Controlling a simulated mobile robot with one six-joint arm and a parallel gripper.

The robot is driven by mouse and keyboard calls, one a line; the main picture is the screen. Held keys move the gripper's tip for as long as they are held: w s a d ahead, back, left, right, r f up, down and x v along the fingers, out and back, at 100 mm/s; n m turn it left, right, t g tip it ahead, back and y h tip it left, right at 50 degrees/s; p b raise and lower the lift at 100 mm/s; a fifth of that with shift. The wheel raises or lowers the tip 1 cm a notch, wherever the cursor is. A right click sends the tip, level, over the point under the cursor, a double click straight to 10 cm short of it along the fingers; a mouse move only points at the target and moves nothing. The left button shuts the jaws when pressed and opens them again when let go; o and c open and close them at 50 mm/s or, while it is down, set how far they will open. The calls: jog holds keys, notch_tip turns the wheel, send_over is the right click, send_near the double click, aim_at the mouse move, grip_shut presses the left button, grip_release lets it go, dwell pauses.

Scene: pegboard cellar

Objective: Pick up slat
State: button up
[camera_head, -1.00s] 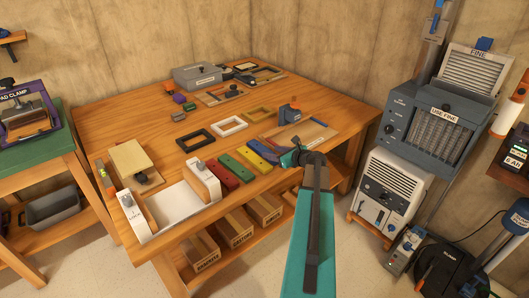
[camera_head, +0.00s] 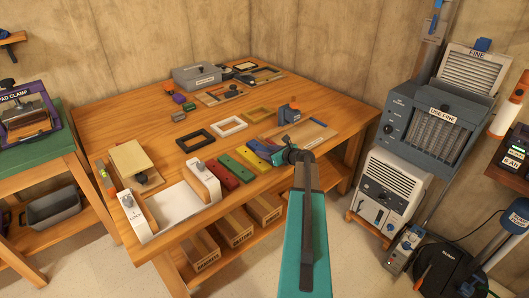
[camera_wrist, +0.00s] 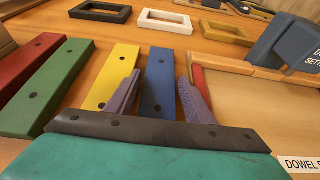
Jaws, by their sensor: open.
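Several flat slats with dark holes lie side by side on the wooden table: red (camera_head: 221,174), green (camera_head: 236,168), yellow (camera_head: 249,159) and blue (camera_head: 262,150). In the wrist view the blue slat (camera_wrist: 159,70) runs between the two purple fingers of my gripper (camera_wrist: 158,82). The left finger overlaps the yellow slat (camera_wrist: 112,75) in the picture. The right finger is by the edge of a wooden tray. My gripper is open and empty. Its height above the slats is hard to tell. The near end of the blue slat is hidden behind my gripper body.
The wooden tray (camera_wrist: 245,95) and a blue dowel setter (camera_wrist: 285,45) are close on the right. Black (camera_head: 196,139), white (camera_head: 229,126) and yellow (camera_head: 258,113) frames lie behind the slats. A white-sided fixture (camera_head: 172,210) stands left of the red slat.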

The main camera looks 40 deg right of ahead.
jog(key=shift+f, duration=0.2)
jog(key=c, duration=0.8)
jog(key=shift+r, duration=0.1)
jog(key=shift+c, duration=0.2)
jog(key=shift+r, duration=0.25)
notch_tip(320, 180, up, 3)
jog(key=shift+f, duration=0.1)
jog(key=s+a, duration=0.3)
jog(key=s+a+r, duration=0.1)
jog(key=s+a, duration=0.1)
jog(key=a, duration=0.2)
jog(key=s+a+b, duration=0.1)
jog(key=s+a, duration=0.2)
jog(key=a, duration=0.1)
jog(key=shift+s+a+r, duration=0.1)
jog(key=shift+s+r, duration=0.2)
jog(key=shift+r, duration=0.05)
jog(key=shift+s+a+p, duration=0.4)
jog(key=shift+s+a, duration=0.05)
jog(key=shift+a, duration=0.15)
